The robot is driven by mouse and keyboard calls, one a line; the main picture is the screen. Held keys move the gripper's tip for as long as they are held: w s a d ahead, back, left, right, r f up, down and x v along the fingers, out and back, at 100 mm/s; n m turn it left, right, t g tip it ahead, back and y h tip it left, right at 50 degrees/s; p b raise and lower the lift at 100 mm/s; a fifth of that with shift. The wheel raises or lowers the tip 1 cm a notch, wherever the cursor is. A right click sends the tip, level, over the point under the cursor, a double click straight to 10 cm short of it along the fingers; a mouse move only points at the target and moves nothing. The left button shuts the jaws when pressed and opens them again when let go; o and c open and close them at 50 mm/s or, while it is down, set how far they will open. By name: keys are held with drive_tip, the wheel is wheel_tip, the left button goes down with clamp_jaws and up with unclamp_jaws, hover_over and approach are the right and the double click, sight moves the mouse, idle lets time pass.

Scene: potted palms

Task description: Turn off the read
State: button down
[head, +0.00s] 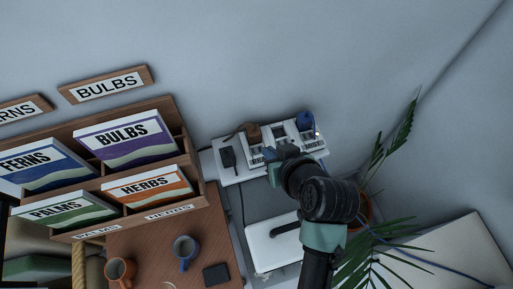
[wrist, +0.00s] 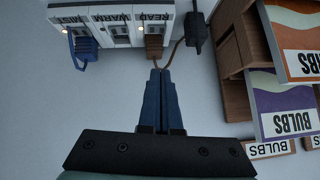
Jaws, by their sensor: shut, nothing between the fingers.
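A white power strip (head: 232,174) lies along the wall in the head view. In the wrist view its end appears upside down at the top, with switch sections labelled READ (wrist: 156,17), WARM (wrist: 119,17) and MIST (wrist: 70,20). A brown plug (wrist: 154,46) sits at the READ section; a blue plug (wrist: 87,48) sits at MIST. My gripper (wrist: 160,74) is shut and empty, its dark blue fingertips just short of the brown plug in the picture. In the head view my gripper (head: 269,153) is over the strip and hides part of it. The READ switch's position is too small to tell.
A black plug (wrist: 195,32) is beside READ. A wooden rack (head: 190,180) with seed packets stands to the left. Two mugs (head: 186,248) (head: 120,272) are on the brown table. A potted palm (head: 362,210) stands at right. Bare wall lies behind the strip.

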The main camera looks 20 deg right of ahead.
drive_tip(key=p, duration=0.1)
hover_over(252, 150)
drive_tip(key=s+d, duration=0.1)
drive_tip(key=s, duration=0.1)
wheel_tip(252, 150, down, 6)
drive_tip(key=shift+r, duration=0.1)
wheel_tip(252, 150, down, 3)
drive_tip(key=shift+a+f+p, duration=0.15)
drive_tip(key=shift+p, duration=0.4)
drive_tip(key=shift+f, duration=0.5)
drive_tip(key=shift+a+f+b, duration=0.25)
drive_tip(key=shift+f+b, duration=0.25)
drive_tip(key=shift+s+r, duration=0.1)
drive_tip(key=shift+r, duration=0.15)
drive_tip(key=shift+f, duration=0.1)
drive_tip(key=shift+d, duration=0.9)
